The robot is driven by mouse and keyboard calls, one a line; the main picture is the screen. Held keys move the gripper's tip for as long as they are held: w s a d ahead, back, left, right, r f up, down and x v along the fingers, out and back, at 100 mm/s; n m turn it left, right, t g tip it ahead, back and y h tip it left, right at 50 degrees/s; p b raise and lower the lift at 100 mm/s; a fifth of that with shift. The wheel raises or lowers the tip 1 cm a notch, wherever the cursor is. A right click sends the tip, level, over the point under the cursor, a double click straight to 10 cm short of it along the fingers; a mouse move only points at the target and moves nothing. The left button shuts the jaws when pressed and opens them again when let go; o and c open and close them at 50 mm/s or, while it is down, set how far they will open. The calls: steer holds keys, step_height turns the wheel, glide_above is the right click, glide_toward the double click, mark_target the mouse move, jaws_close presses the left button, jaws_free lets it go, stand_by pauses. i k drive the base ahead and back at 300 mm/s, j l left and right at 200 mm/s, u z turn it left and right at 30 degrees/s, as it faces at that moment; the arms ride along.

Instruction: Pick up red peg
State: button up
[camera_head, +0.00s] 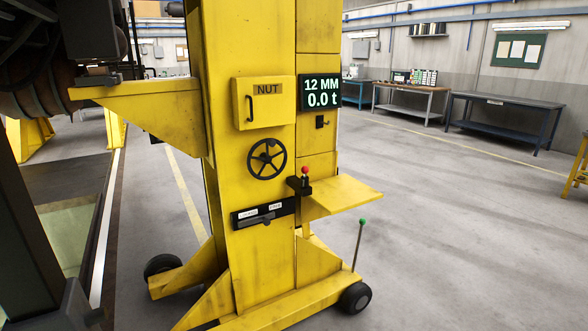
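A small red knob (305,170) stands on top of a black bracket (299,186) on the front of the yellow lifting jack (224,75). It is the only red thing that I can make out, and it is too small to tell whether it is a peg or a lever end. It sits at the inner left edge of the yellow shelf (345,194). My gripper is not in view.
The jack carries a black handwheel (267,158), a NUT box (265,102), a display (322,92) reading 12 MM and 0.0 t, and a slide handle (263,218). A green-tipped rod (360,240) rises near the front wheel. Floor to the right is clear.

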mark_target(305, 169)
steer(key=i+j, duration=0.35)
steer(key=i, duration=0.15)
steer(key=i+j, duration=0.4)
steer(key=i+l+u, duration=0.2)
